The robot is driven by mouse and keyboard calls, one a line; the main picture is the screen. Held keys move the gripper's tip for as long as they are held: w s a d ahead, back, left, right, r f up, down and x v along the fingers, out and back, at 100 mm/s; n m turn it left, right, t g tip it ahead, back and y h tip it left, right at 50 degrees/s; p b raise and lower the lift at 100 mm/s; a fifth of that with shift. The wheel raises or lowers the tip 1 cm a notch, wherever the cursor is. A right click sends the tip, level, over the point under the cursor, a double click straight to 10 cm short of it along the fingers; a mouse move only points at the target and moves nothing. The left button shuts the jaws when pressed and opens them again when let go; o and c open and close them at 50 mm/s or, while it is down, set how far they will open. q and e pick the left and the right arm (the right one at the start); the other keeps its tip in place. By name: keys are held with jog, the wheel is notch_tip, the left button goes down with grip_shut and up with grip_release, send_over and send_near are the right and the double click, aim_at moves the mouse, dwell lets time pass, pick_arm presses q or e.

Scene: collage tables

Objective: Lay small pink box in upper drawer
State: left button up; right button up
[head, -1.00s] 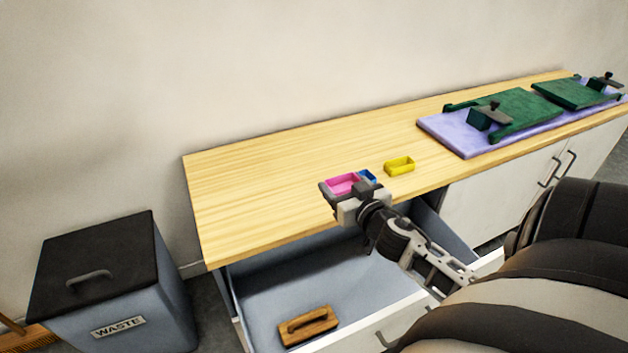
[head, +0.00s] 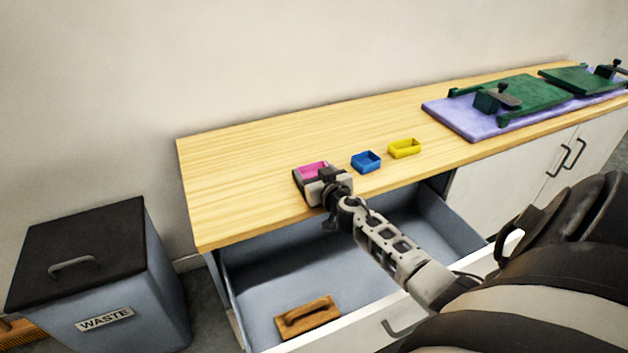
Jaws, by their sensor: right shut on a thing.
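The small pink box (head: 312,169) is an open-topped tray near the front edge of the wooden worktop. My right gripper (head: 311,182) is shut on it, with a finger at each side. The gripper covers the box's near side, so I cannot tell whether the box touches the worktop. The upper drawer (head: 255,277) is pulled open below the worktop, in front of and below the gripper. A wooden float with a handle (head: 307,317) lies in the drawer near its front. My left gripper is not in view.
A blue box (head: 366,161) and a yellow box (head: 404,148) stand to the right on the worktop (head: 250,150). Green devices (head: 535,97) lie on a purple mat (head: 455,122) farther right. A waste bin (head: 80,260) stands at the left. The drawer's middle is clear.

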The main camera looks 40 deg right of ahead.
jog(key=shift+f, duration=0.15)
jog(key=shift+f, duration=0.15)
jog(key=o, duration=0.9)
jog(key=shift+o, duration=0.2)
